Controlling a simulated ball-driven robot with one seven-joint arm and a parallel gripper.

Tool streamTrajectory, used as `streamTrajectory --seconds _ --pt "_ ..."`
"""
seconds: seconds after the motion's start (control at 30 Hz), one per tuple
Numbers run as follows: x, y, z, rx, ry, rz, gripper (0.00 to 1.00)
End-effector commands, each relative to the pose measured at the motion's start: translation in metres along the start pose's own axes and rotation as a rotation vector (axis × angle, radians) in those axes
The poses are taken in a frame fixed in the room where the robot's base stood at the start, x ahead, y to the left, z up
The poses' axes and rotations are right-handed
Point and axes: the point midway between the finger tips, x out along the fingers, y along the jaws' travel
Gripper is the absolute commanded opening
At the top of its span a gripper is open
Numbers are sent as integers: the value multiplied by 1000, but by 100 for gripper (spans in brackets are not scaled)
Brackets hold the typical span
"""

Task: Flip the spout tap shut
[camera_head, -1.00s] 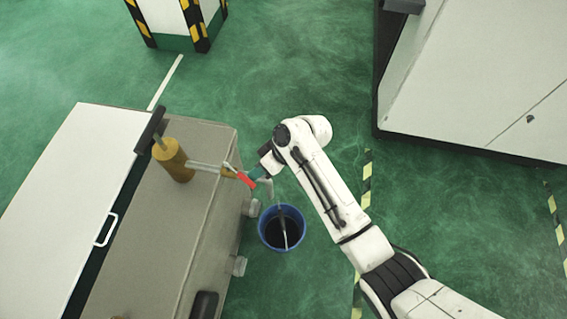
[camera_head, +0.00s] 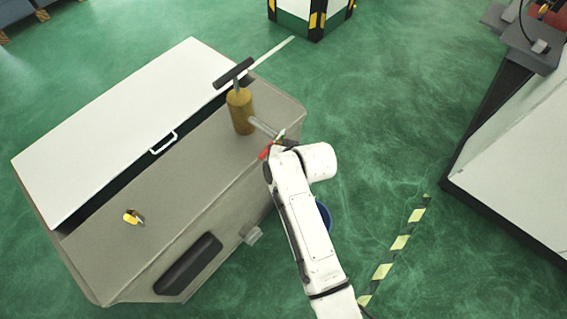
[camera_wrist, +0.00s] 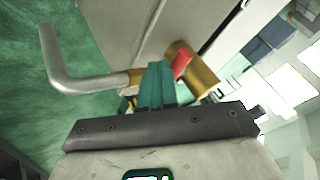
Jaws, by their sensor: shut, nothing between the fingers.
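A brass pump cylinder (camera_head: 240,110) with a black T-handle (camera_head: 233,73) stands on the grey machine top. A silver pipe (camera_head: 263,127) runs from it toward my arm. The tap's red lever (camera_head: 265,153) shows beside my arm in the head view. In the wrist view the bent silver spout (camera_wrist: 75,80) reaches left, and the red lever (camera_wrist: 181,65) is just right of my teal fingertips (camera_wrist: 158,72), in front of the brass cylinder (camera_wrist: 198,70). The fingers are shut and empty. Whether they touch the lever, I cannot tell. My arm hides the gripper in the head view.
A blue bucket (camera_head: 325,214) on the green floor is mostly hidden behind my arm. The grey machine (camera_head: 150,250) with a white lid (camera_head: 120,130) stands left. A white cabinet (camera_head: 525,165) stands right. Open floor lies between, with striped tape (camera_head: 400,243).

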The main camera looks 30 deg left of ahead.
Motion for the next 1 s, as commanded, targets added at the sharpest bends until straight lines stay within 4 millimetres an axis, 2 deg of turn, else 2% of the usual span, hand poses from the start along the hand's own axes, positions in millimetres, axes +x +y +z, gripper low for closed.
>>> streamTrajectory --seconds 0.4,1.0 --pt "10 -14 -3 -1 -2 -3 0" --pt "12 -21 -3 -7 0 -11 0"
